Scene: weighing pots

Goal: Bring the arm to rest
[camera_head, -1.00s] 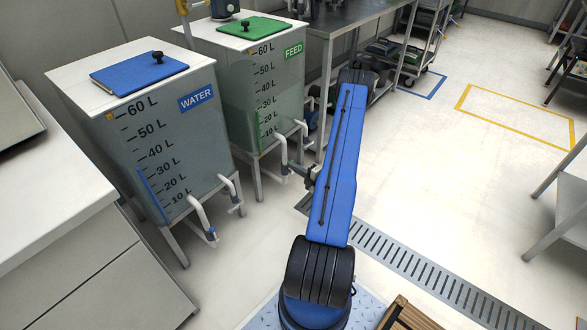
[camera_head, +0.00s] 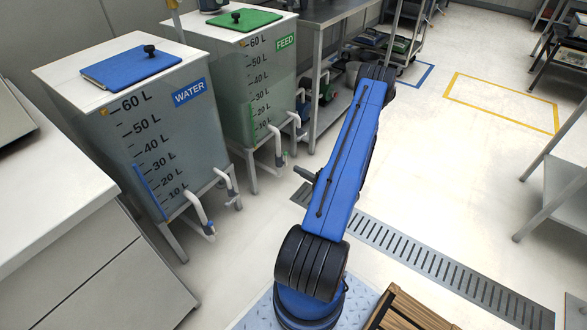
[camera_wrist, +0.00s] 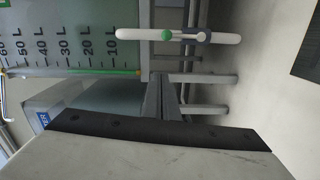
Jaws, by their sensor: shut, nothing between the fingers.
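My blue arm reaches forward over the floor in the head view, its middle link slanting up and to the right. My gripper (camera_wrist: 165,96) shows in the wrist view as two grey fingers close together, with nothing between them. In the head view only a small dark part of the wrist end (camera_head: 306,175) shows left of the blue link; the fingers cannot be made out there.
The WATER tank (camera_head: 160,125) with a blue lid and the FEED tank (camera_head: 236,85) with a green lid stand at left, outlet pipes facing the arm. The FEED tank also shows sideways in the wrist view (camera_wrist: 90,25). A floor drain (camera_head: 440,268) crosses the clear floor. A wooden crate (camera_head: 410,312) is near the base.

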